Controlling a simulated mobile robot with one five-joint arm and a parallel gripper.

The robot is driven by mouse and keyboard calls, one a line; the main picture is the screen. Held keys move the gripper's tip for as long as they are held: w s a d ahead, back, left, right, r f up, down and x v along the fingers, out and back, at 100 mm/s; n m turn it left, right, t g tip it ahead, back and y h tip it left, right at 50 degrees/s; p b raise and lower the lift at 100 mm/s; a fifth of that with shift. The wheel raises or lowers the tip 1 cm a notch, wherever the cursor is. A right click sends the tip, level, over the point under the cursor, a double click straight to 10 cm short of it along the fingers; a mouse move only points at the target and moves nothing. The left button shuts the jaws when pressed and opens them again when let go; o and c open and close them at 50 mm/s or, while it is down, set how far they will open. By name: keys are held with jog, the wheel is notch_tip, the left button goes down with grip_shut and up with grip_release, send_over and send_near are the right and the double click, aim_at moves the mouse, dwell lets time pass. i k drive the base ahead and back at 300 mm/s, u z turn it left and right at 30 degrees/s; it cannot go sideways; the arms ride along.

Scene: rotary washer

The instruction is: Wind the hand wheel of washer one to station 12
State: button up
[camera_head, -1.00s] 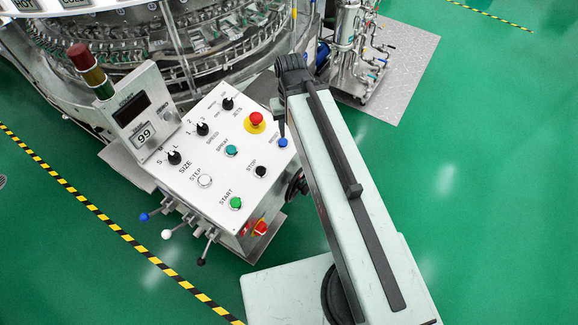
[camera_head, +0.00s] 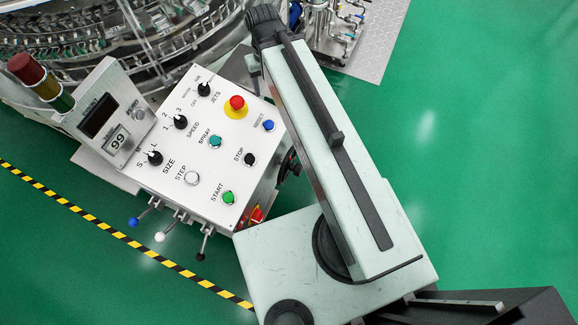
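The washer's control console (camera_head: 215,165) stands left of my arm, with a sloping white panel. A dark round part that looks like the hand wheel (camera_head: 287,165) sits on the console's right side; my arm hides part of it. The small display unit (camera_head: 118,139) at the panel's upper left reads 99. My pale arm link (camera_head: 325,150) rises from the lower right to a black joint at the top. My gripper cannot be made out; the arm past that joint is mostly hidden.
The washer's round machine body (camera_head: 120,40) fills the upper left. Levers with blue, white and black knobs (camera_head: 160,237) stick out of the console's front. Pipework (camera_head: 335,25) stands on a metal plate at the top. Green floor (camera_head: 480,130) is clear on the right.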

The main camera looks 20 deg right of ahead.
aim_at(287, 165)
jog(key=z, duration=0.4)
jog(key=k, duration=2.1)
jog(key=u, duration=0.95)
jog(key=i, duration=1.05)
jog(key=z, duration=0.1)
